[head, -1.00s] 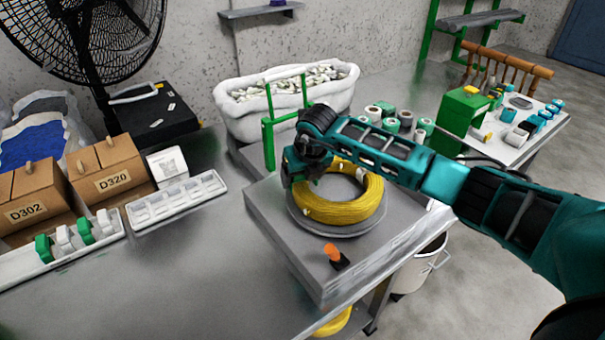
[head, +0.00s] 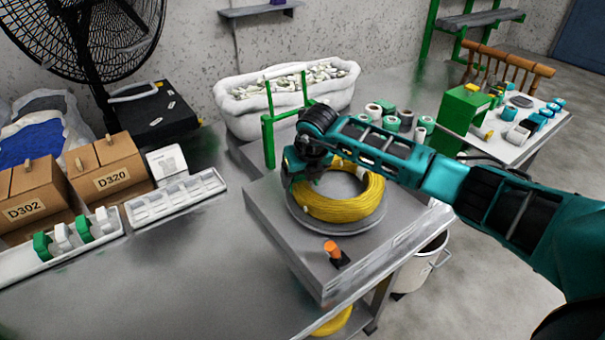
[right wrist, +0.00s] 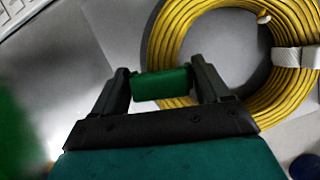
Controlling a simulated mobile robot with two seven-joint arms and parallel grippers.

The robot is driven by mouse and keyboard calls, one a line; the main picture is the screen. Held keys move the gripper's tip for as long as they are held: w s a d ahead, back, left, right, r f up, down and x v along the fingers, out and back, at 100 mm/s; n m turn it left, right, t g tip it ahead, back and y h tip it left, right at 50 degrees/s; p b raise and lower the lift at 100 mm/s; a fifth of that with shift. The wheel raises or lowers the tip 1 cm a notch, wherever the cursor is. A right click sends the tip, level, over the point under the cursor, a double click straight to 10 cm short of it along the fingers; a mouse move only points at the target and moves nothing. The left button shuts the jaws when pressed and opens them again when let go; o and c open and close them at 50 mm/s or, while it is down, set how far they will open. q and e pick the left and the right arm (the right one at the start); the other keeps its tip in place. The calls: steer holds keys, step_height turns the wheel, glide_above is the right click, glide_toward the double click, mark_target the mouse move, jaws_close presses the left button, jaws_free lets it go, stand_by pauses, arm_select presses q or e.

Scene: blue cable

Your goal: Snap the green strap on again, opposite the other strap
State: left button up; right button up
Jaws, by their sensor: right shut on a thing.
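The cable coil (head: 345,208) is yellow and lies flat on a round grey plate. It also shows in the right wrist view (right wrist: 190,22), with a white strap (right wrist: 297,57) around its right side. My right gripper (right wrist: 164,86) is shut on a green strap (right wrist: 160,90), held between its fingertips. The strap overlaps the coil's near left edge in that view; I cannot tell whether they touch. In the head view my right gripper (head: 303,172) is over the coil's left side and hides the strap. My left gripper is not in view.
A green post frame (head: 268,140) stands close behind my right gripper. An orange-topped knob (head: 332,249) sits in front of the plate. A white rack (head: 75,240) with green and white straps lies at left. The metal table (head: 190,285) is clear in front.

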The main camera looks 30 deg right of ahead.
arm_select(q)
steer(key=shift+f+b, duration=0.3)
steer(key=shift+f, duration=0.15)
arm_select(e)
steer(key=shift+f, duration=0.5)
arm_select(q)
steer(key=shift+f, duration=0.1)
arm_select(e)
steer(key=shift+f, duration=0.25)
arm_select(q)
steer(key=shift+b, duration=0.55)
arm_select(e)
steer(key=shift+f, duration=0.3)
steer(key=shift+r, duration=0.2)
arm_select(q)
steer(key=shift+p, duration=0.4)
arm_select(e)
steer(key=shift+r, duration=0.35)
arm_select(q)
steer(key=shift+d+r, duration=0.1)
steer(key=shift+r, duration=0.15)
arm_select(e)
steer(key=shift+r, duration=0.35)
arm_select(q)
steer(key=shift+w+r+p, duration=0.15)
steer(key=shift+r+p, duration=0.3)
steer(key=shift+p, duration=0.2)
arm_select(e)
steer(key=shift+r, duration=0.55)
